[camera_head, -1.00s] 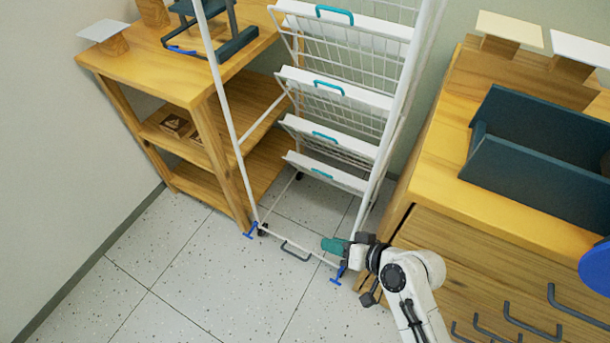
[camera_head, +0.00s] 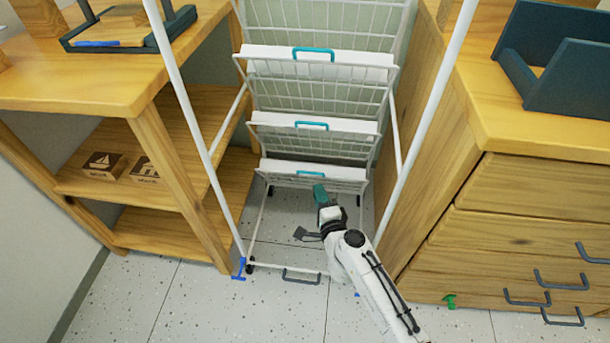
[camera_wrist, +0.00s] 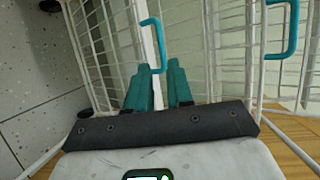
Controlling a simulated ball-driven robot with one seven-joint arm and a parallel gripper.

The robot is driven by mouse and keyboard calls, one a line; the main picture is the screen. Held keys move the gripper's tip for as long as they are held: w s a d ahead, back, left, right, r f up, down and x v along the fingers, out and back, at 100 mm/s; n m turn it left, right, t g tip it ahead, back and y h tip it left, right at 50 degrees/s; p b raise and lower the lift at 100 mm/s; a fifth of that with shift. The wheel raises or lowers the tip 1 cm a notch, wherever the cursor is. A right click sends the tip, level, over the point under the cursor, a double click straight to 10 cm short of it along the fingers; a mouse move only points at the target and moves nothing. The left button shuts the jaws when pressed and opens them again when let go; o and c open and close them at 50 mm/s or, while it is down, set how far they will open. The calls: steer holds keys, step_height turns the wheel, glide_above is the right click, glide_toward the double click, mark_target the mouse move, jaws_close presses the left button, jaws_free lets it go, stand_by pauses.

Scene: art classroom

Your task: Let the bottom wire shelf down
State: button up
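The white wire rack (camera_head: 318,93) stands between two wooden units, with several tilted wire shelves one above another. The bottom wire shelf (camera_head: 345,173) has a white front board and a teal handle (camera_head: 311,173); it is the lowest in the head view. My gripper (camera_head: 319,188) is right below and in front of that handle, its teal fingers pointing up toward it. In the wrist view my gripper (camera_wrist: 159,68) has its fingers apart with a narrow gap. A teal handle (camera_wrist: 151,22) reaches down to the fingertips; I cannot tell whether they touch.
Wooden shelving (camera_head: 150,140) stands at left and a drawer unit (camera_head: 510,210) at right.

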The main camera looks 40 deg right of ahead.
mark_target(311, 173)
steer(key=b+x, duration=0.2)
steer(key=x, duration=0.7)
steer(key=shift+w+d, duration=0.15)
steer(key=shift+w, duration=0.1)
steer(key=shift+c, duration=0.4)
jaws_close()
